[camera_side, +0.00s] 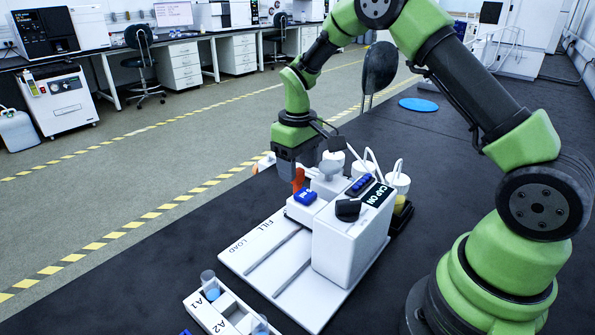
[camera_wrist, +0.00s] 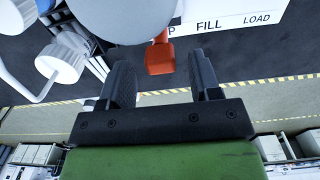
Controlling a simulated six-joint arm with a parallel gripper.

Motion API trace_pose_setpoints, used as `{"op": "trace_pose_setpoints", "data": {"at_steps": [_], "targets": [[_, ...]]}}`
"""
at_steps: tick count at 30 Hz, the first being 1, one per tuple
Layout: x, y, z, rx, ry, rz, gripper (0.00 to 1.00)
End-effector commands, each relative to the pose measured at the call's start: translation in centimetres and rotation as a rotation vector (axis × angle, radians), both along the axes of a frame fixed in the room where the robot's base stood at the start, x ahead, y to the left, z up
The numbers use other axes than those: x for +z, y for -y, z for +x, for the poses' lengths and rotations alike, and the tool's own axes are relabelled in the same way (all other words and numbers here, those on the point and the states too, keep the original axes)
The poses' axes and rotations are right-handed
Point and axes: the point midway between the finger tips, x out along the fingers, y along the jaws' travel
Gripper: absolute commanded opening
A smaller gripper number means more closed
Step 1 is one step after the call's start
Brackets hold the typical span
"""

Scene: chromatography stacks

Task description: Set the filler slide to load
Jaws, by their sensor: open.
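The filler is a white machine (camera_side: 345,240) on a white base plate (camera_side: 243,255) with grooves, marked FILL and LOAD along its edge. Its panel reads "CAP ON". The slide's orange-red handle (camera_side: 298,179) sticks out at the far end of the plate, beyond the FILL mark. In the wrist view the handle (camera_wrist: 160,57) is next to a letter P, left of FILL and LOAD. My gripper (camera_wrist: 164,70) is open and empty. The handle lies ahead of the gap between its fingers, apparently not gripped. In the side view my gripper (camera_side: 292,160) is just above the handle; its fingertips are hard to see.
A white rack (camera_side: 215,315) marked A1 and A2 holds vials at the front. White capped bottles with tubes (camera_side: 397,182) stand behind the filler. A large grey round part (camera_wrist: 125,20) hides part of the wrist view.

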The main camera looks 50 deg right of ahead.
Motion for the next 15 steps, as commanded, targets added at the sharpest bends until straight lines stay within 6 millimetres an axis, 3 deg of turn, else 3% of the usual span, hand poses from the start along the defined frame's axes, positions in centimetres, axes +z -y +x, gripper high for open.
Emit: {"op": "trace_pose_setpoints", "data": {"at_steps": [6,14,15], "targets": [[-1.8,0.0,0.0,0.0,0.0,0.0,0.57],[-1.9,0.0,0.0,-0.001,0.001,0.0,0.57],[-1.9,0.0,0.0,-0.001,0.001,0.0,0.51]]}}
